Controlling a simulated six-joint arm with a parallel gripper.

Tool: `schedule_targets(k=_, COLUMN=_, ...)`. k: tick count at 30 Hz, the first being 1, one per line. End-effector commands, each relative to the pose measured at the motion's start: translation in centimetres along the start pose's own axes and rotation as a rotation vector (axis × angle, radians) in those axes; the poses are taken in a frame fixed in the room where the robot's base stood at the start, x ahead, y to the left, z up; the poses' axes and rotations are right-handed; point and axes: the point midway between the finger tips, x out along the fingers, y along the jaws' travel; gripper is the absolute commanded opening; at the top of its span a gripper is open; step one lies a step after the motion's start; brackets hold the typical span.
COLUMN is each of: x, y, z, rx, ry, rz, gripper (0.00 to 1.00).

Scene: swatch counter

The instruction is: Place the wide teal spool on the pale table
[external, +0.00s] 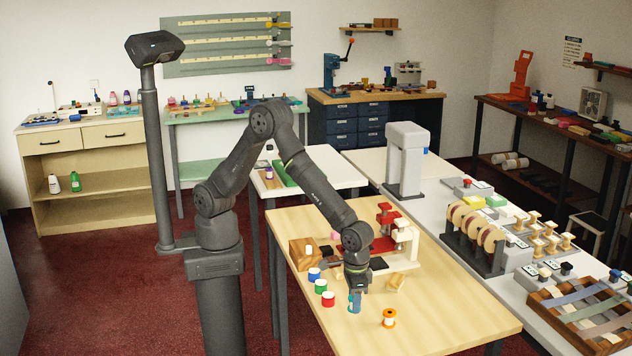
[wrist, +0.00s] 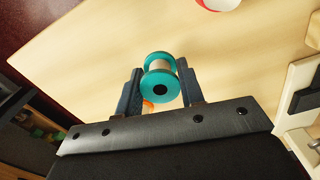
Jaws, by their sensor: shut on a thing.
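My gripper (external: 355,296) is shut on the teal spool (wrist: 160,88), which has teal flanges and a pale middle. In the wrist view the spool sits between the two dark fingers of my gripper (wrist: 161,88). In the external view only a small part of the teal spool (external: 351,303) shows at the fingertips, low over the front part of the pale wood table (external: 440,318). I cannot tell whether it touches the tabletop.
An orange spool (external: 389,318) stands to the right of my gripper. Red (external: 328,299), green (external: 321,286) and blue (external: 314,274) spools stand to the left. A wooden block (external: 397,282) and a red-and-white device (external: 404,240) lie behind. The table's front right is clear.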

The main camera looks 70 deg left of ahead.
Motion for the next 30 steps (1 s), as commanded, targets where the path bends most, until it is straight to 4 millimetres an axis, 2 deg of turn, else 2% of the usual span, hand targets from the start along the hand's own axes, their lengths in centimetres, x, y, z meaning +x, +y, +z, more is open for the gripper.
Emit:
schedule_targets(k=1, x=1.0, y=-0.1, z=0.1, rx=0.0, ry=-0.003, rz=-0.003, gripper=0.14)
schedule_targets(k=4, x=2.1, y=0.0, z=0.1, rx=0.0, ry=-0.001, rz=-0.001, gripper=0.14)
schedule_targets(k=15, x=2.5, y=0.0, z=0.1, rx=0.0, ry=-0.001, rz=-0.001, gripper=0.14)
schedule_targets(k=16, x=2.5, y=0.0, z=0.1, rx=0.0, ry=-0.001, rz=-0.001, gripper=0.41)
schedule_targets(k=18, x=2.5, y=0.0, z=0.1, rx=0.0, ry=0.0, rz=0.0, gripper=0.55)
schedule_targets(k=26, x=2.4, y=0.0, z=0.1, rx=0.0, ry=0.0, rz=0.0, gripper=0.57)
schedule_targets(k=30, x=1.7, y=0.1, z=0.0, rx=0.0, ry=0.001, rz=0.002, gripper=0.57)
